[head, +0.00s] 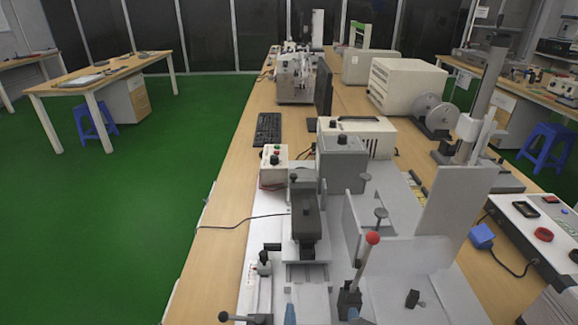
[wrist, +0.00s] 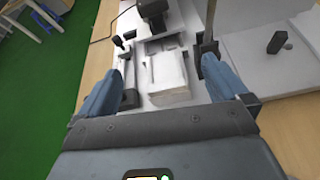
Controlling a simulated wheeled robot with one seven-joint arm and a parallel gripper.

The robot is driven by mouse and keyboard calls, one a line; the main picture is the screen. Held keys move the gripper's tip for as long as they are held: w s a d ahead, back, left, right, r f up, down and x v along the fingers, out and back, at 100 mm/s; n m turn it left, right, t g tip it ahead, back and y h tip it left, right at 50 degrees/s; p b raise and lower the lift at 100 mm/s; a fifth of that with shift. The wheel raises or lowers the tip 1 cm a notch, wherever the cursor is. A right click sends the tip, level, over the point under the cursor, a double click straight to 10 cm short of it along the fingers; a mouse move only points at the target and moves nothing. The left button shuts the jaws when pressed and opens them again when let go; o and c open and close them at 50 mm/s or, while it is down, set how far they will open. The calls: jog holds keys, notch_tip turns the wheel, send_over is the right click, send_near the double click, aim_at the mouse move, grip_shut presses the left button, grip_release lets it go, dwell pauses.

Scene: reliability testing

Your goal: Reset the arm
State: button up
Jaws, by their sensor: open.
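My gripper (wrist: 162,66) shows in the wrist view with two blue fingers spread wide and nothing held between them. It is over a grey test fixture with a pale sliding block (wrist: 166,75) between the fingers, a little beyond the tips. The left finger is near a dark lever part (wrist: 128,70); the right finger is near the dark base of an upright lever (wrist: 207,45). Contact cannot be told. Most of my arm is out of view.
A grey upright panel (head: 455,215) stands right of the red-knobbed lever. Behind the fixture are a grey box (head: 342,162), a small control box (head: 273,165) and a keyboard (head: 268,129). A black cable crosses the bench edge. Open green floor (head: 120,210) lies to the left.

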jog(key=s+d+f+m+y, duration=0.1)
jog(key=s+d+f+m, duration=0.1)
jog(key=s+d+m, duration=0.35)
jog(key=s+d+f+m+y, duration=0.1)
jog(key=s+d+f+m, duration=0.15)
jog(key=s+m, duration=0.65)
jog(key=s+d+r+m, duration=0.2)
jog(key=s+r+m, duration=0.1)
jog(key=s+m, duration=0.2)
jog(key=s+d+r+m+t+h, duration=0.1)
jog(key=s+d+r+m, duration=0.2)
jog(key=s+m, duration=0.2)
jog(key=s+d+r+m+h, duration=0.1)
jog(key=s+d+r+m, duration=0.2)
jog(key=m, duration=0.6)
jog(key=shift+v, duration=1.1)
